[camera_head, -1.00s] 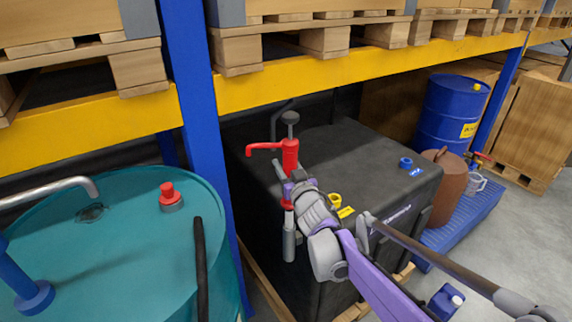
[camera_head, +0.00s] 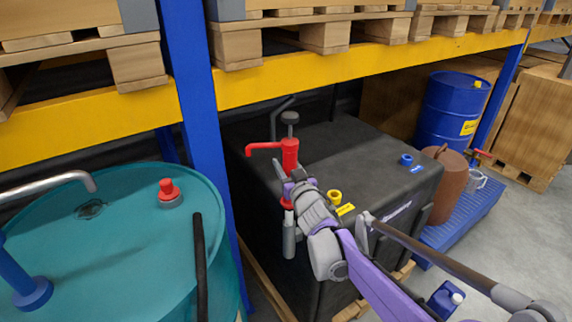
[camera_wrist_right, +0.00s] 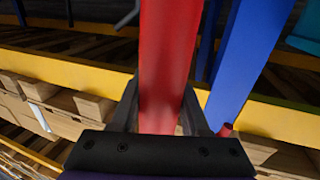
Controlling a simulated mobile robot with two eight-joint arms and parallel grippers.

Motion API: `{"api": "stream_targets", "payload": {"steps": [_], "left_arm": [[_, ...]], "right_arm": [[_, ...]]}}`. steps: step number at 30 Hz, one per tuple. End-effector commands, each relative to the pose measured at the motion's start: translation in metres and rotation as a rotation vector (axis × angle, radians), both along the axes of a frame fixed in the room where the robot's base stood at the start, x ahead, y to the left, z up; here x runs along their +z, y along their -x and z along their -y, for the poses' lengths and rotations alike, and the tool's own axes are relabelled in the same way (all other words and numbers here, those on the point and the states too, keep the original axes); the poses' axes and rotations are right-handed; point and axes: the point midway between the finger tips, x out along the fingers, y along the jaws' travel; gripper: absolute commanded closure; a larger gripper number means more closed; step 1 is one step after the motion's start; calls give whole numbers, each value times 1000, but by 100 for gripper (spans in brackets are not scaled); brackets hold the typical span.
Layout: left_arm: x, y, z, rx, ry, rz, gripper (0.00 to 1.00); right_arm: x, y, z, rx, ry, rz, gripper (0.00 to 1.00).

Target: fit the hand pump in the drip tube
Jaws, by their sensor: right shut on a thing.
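The hand pump (camera_head: 290,155) is red with a dark knob on top and a spout pointing left. My right gripper (camera_head: 286,185) is shut around its red body, also seen between the fingers in the right wrist view (camera_wrist_right: 165,70). The pump is upright at the front left of the black tank. A grey upright tube (camera_head: 289,238) shows directly below the pump's red lower part, in front of the tank's face. I cannot tell whether this is the drip tube or the pump's own pipe, nor how far it is inserted. My left gripper is not in view.
The black tank (camera_head: 370,150) has a yellow collar (camera_head: 335,196) and a blue collar (camera_head: 405,160) on top. A blue rack post (camera_head: 205,130) and a teal drum (camera_head: 120,240) stand left. A yellow beam (camera_head: 370,68) runs above. Blue and brown drums are at right.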

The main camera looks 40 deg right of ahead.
Motion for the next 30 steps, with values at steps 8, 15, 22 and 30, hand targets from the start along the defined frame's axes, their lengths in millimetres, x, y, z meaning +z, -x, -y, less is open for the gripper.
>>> {"api": "stream_targets", "payload": {"steps": [8, 15, 22, 30], "left_arm": [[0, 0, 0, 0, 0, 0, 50], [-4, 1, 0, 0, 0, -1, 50], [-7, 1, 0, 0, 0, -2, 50], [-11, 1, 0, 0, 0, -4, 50]], "right_arm": [[0, 0, 0, 0, 0, 0, 100], [-5, 0, 0, 0, 0, 0, 100], [-10, 0, 0, 1, 0, 0, 100], [-15, 0, 0, 1, 0, 0, 100]]}}
